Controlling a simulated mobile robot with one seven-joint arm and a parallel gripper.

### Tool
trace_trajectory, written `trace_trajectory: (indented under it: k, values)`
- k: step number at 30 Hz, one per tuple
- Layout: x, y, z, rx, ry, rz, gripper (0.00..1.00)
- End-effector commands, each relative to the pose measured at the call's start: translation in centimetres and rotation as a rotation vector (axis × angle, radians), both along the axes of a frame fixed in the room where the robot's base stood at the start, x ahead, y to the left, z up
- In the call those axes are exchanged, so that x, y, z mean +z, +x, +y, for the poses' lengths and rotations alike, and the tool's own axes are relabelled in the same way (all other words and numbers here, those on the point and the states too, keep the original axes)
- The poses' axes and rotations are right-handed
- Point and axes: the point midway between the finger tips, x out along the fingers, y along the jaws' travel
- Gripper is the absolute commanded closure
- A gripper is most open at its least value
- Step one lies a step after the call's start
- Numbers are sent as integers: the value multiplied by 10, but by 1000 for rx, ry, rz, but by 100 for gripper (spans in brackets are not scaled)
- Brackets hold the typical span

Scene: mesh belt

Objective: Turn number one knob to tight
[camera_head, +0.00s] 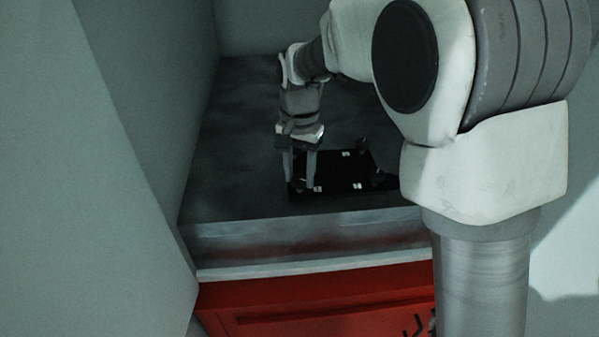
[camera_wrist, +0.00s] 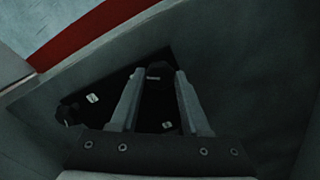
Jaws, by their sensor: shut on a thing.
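A flat black panel (camera_head: 335,172) with small white labels lies near the front edge of the dark worktop. My gripper (camera_head: 299,181) points down over the panel's front left corner. In the wrist view my gripper (camera_wrist: 159,74) has its two fingers on either side of a dark knob (camera_wrist: 160,92), shut on it. Another black knob (camera_wrist: 68,113) stands at the left in the wrist view. More knobs show in the head view, at the front right (camera_head: 377,178) and the back right (camera_head: 362,145). The label markings are too small to read, so the held knob's number cannot be told.
The dark worktop (camera_head: 240,190) is bare left of and behind the panel. A pale wall (camera_head: 150,100) closes off the left side. A red front (camera_head: 320,305) lies below the worktop's front edge. My arm hides the right of the worktop.

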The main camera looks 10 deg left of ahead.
Motion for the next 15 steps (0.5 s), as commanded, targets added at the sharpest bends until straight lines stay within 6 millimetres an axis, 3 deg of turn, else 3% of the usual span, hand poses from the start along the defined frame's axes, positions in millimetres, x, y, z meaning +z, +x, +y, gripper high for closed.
trace_trajectory:
  k: [2,3,6,7,15]
  values:
    - [1,1,0,-2,1,-2,100]
    - [1,1,0,-2,1,-2,47]
    - [1,1,0,-1,1,-2,29]
    - [1,1,0,-1,2,-2,24]
    - [1,0,0,0,1,-1,24]
